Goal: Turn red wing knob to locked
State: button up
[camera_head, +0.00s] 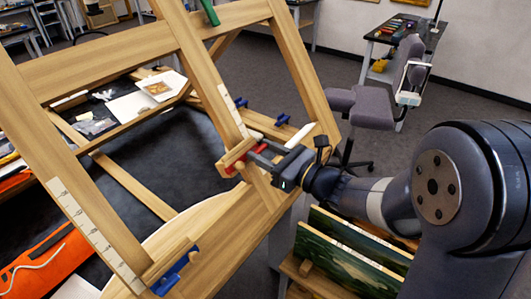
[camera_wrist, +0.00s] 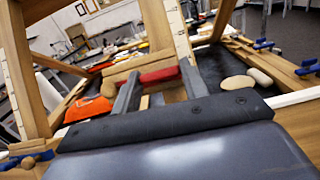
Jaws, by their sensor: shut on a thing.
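The red wing knob (camera_head: 231,169) sits on a wooden block on the slanted upright of the wooden easel frame (camera_head: 205,85). It also shows in the wrist view (camera_wrist: 160,76) as a red bar between the fingers. My gripper (camera_head: 250,160) reaches in from the right and is shut on the knob. In the wrist view its two dark fingers (camera_wrist: 158,92) stand on either side of the red part. The fingers hide part of the knob in the head view. I cannot read a locked mark or the knob's exact angle.
Blue knobs sit on the frame, one at the lower left (camera_head: 175,275) and others behind the upright (camera_head: 282,120). Dark green framed panels (camera_head: 350,250) stand in a wooden rack below my arm. A grey chair (camera_head: 372,110) is behind. An orange item (camera_head: 40,255) lies left.

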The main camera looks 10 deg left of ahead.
jog(key=o, duration=1)
jog(key=b+v, duration=0.2)
jog(key=v, duration=0.9)
jog(key=shift+a, duration=0.2)
jog(key=shift+w+a+r+n+g+p, duration=0.15)
jog(key=shift+w+a+n+p, duration=0.45)
jog(key=shift+a, duration=1)
jog(key=shift+w+a+n+g+p, duration=0.2)
jog(key=shift+w+a, duration=0.65)
jog(key=shift+a, duration=0.8)
jog(key=shift+w+a+r+n+g+p, duration=0.1)
jog(key=shift+w+a+n+g+p, duration=0.5)
jog(key=shift+a, duration=1)
jog(key=shift+w+m+t, duration=0.15)
jog(key=shift+m+t, duration=0.15)
jog(key=shift+t, duration=0.05)
